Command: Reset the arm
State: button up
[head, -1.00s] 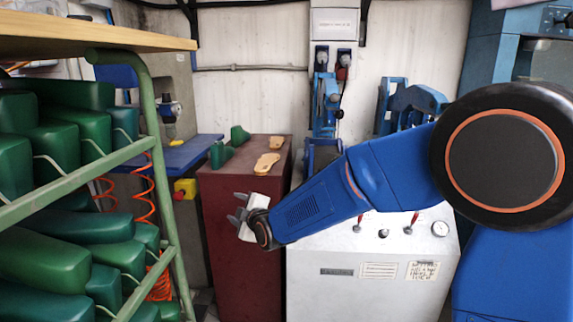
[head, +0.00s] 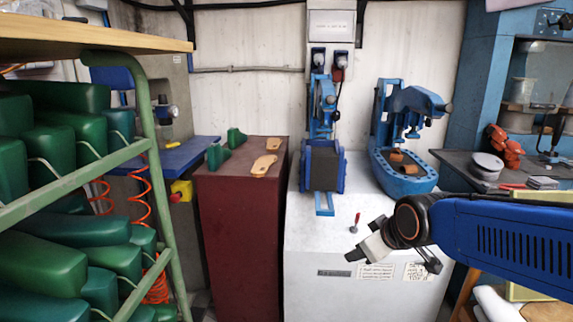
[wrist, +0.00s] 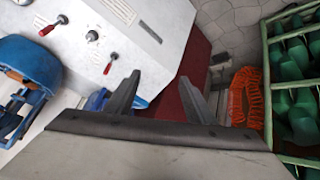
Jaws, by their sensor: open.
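My gripper (head: 394,262) is open and empty in the head view, in front of the upper front of the white machine cabinet (head: 318,290). My blue arm reaches in from the right edge. In the wrist view the two dark fingers of my gripper (wrist: 156,96) stand apart with nothing between them. The white cabinet with red-handled levers shows beyond them at the upper left of that view, and the dark red cabinet (wrist: 188,78) lies behind the fingers.
A green rack (head: 150,130) of green shoe lasts fills the left. Sandal soles (head: 264,165) and green lasts lie on the dark red cabinet (head: 240,230). A blue press (head: 408,180) stands on the white cabinet. A cluttered bench (head: 470,165) is at the right.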

jog(key=s+d+f+m+g, duration=0.1)
jog(key=s+d+m, duration=0.1)
jog(key=s, duration=0.4)
jog(key=s+d+f+m+g+h, duration=0.1)
jog(key=s+d+f+m, duration=0.1)
jog(key=s+d, duration=0.2)
jog(key=s+d+f+m+g+h, duration=0.1)
jog(key=s+d+m, duration=0.2)
jog(key=s, duration=0.7)
jog(key=shift+d+f, duration=0.3)
jog(key=shift+d, duration=0.25)
jog(key=shift+c, duration=0.3)
dwell(1.6)
